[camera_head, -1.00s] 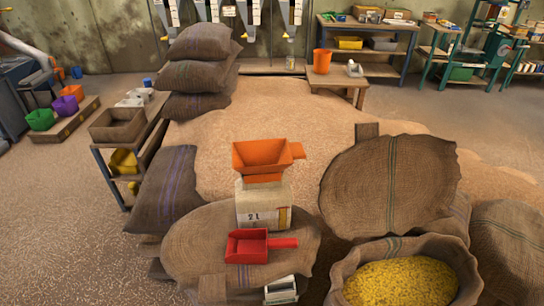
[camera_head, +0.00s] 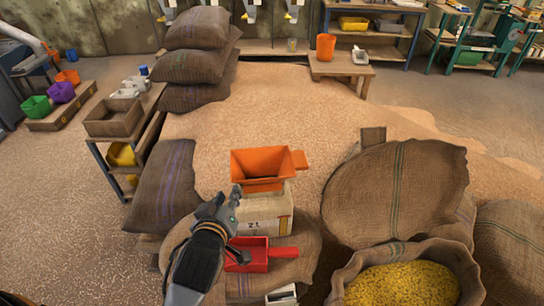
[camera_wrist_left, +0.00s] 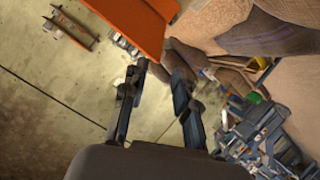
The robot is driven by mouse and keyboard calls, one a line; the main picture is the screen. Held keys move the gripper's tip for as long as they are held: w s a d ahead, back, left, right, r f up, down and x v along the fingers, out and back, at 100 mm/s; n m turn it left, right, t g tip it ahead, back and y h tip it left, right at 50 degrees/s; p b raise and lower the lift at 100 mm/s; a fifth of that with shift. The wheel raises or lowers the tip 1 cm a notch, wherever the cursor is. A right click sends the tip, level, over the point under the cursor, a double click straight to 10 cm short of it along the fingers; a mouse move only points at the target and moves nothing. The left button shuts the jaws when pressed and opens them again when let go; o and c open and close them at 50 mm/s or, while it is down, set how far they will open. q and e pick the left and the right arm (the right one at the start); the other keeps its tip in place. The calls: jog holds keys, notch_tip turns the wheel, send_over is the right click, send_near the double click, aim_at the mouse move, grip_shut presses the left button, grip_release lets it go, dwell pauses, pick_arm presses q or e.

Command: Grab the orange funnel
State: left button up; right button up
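The orange funnel (camera_head: 262,164) sits on top of a cream box marked "2 L" (camera_head: 265,215), with its tab pointing right. In the left wrist view the funnel's orange wall (camera_wrist_left: 130,22) fills the top, just beyond the open fingertips (camera_wrist_left: 160,70). My right gripper is in neither view.
A red scoop (camera_head: 262,256) lies on the sack below the box, partly behind my left gripper. An open sack of yellow grain (camera_head: 405,287) stands at the lower right. A leaning sack (camera_head: 395,190) is right of the funnel. Grain (camera_head: 270,105) spreads behind it.

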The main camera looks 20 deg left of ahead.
pick_arm(q)
jog(key=shift+n, duration=0.3)
jog(key=w+a, duration=0.1)
jog(key=w, duration=0.1)
jog(key=w+p, duration=0.1)
jog(key=w, duration=0.2)
jog(key=w+a, duration=0.1)
jog(key=w, duration=0.2)
jog(key=shift+a+f+p, duration=0.3)
jog(key=shift+p, duration=0.05)
jog(key=shift+w+f, duration=0.1)
jog(key=shift+f, duration=0.05)
jog(key=shift+f+p+x, duration=0.15)
jog(key=shift+p+x, duration=0.25)
jog(key=shift+x, duration=0.75)
jog(key=shift+f+p+x, duration=0.15)
jog(key=shift+p+x, duration=0.25)
jog(key=shift+x, duration=0.8)
jog(key=shift+s, duration=0.2)
grip_shut()
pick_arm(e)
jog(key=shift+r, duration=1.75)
